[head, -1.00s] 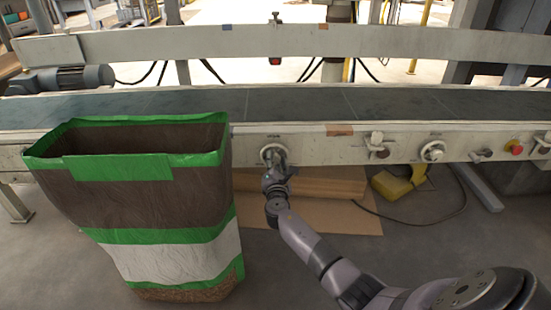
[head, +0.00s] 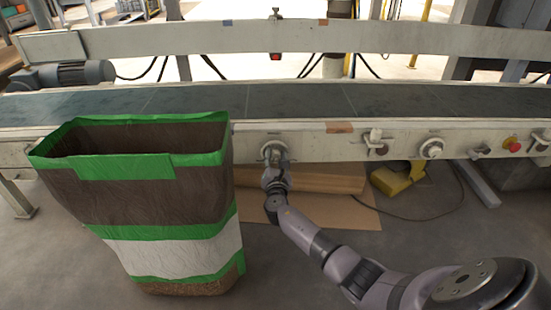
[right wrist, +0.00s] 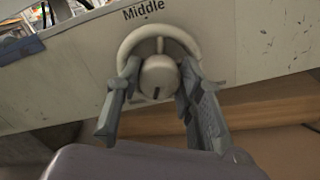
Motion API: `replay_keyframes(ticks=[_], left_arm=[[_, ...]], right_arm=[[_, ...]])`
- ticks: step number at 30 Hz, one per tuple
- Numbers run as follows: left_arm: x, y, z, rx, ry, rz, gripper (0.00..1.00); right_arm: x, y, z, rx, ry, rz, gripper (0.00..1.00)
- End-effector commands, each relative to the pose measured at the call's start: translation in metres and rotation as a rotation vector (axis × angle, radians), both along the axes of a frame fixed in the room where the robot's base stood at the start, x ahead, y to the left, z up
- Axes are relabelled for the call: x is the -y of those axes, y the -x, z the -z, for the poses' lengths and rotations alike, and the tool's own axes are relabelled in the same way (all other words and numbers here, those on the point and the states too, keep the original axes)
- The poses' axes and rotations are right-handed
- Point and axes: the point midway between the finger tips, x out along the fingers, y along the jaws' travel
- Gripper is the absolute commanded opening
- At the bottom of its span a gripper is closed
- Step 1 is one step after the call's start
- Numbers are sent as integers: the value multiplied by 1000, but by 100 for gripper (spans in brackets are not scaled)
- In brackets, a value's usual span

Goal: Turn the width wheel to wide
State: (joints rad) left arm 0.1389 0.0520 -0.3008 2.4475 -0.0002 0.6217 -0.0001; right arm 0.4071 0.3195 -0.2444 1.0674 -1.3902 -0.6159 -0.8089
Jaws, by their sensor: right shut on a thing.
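A pale round wheel (right wrist: 160,40) with a rounded hub is on the conveyor's front side panel, and it also shows in the head view (head: 273,149). The word "Middle" is printed on the panel above it. The hub has a short dark mark on its lower face. My right gripper (right wrist: 158,85) is shut on the wheel, with one finger on each side of the hub. In the head view the right gripper (head: 275,164) partly hides the wheel. My left gripper is not in view.
A tall open brown bag with green bands (head: 130,195) stands left of my right arm. A second round wheel (head: 432,149), clamps and a red button (head: 515,147) are farther right on the panel. Cardboard (head: 325,180) and a yellow object (head: 392,181) lie below the conveyor.

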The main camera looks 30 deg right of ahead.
Motion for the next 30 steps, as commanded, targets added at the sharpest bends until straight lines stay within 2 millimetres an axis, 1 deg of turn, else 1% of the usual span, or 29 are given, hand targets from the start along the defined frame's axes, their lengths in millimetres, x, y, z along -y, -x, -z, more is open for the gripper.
replay_keyframes(ticks=[3, 4, 12, 13, 23, 26, 30], left_arm=[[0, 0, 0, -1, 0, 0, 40], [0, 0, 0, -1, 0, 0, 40], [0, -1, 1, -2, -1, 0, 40], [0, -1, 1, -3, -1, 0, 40], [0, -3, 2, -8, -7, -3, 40], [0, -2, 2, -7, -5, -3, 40], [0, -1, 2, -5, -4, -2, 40]], right_arm=[[-1, -1, -1, 1, 1, -4, 6], [-1, -1, -1, 1, 1, -4, 35], [-1, 0, 0, 0, 0, -2, 53], [-1, 0, 0, 0, 0, -2, 54], [-1, 2, 1, 0, -1, -1, 54], [-5, 7, 1, 0, 0, -2, 54], [-16, 25, 1, 0, -2, -3, 54]])
